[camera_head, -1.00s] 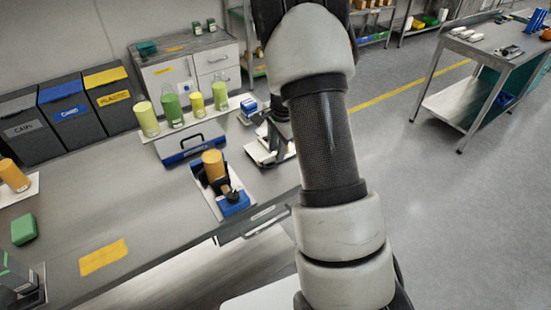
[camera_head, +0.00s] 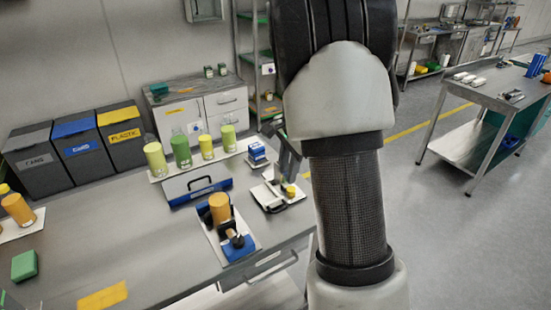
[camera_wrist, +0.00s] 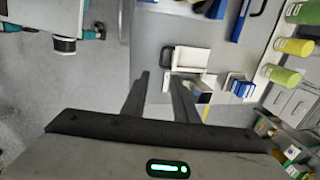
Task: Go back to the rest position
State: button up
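My gripper (camera_wrist: 160,78) shows in the wrist view with its two dark fingers apart and nothing between them. It hangs above the floor and the bench edge. The piston filler (camera_head: 238,246), with a blue base and an orange cylinder (camera_head: 219,207), stands on the bench (camera_head: 140,232), clear of my arm.
A white-based device (camera_head: 270,200) stands on the bench right of the filler. Several green and yellow bottles (camera_head: 181,151) stand on a white board behind. An orange mat (camera_head: 103,297) and a green block (camera_head: 24,265) lie at left. Open floor (camera_head: 450,240) lies to the right.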

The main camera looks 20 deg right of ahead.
jog(key=s+a+r+n+t+p, duration=0.1)
jog(key=s+a+r+n, duration=0.5)
jog(key=s+r, duration=0.25)
jog(key=s+a+r+n+t, duration=0.2)
jog(key=s+a+r+n, duration=0.3)
jog(key=s+r, duration=0.35)
jog(key=s+a+n, duration=0.1)
jog(key=s+n, duration=0.4)
jog(key=s, duration=0.3)
jog(key=shift+s+a+t, duration=0.3)
jog(key=shift+s+a, duration=0.1)
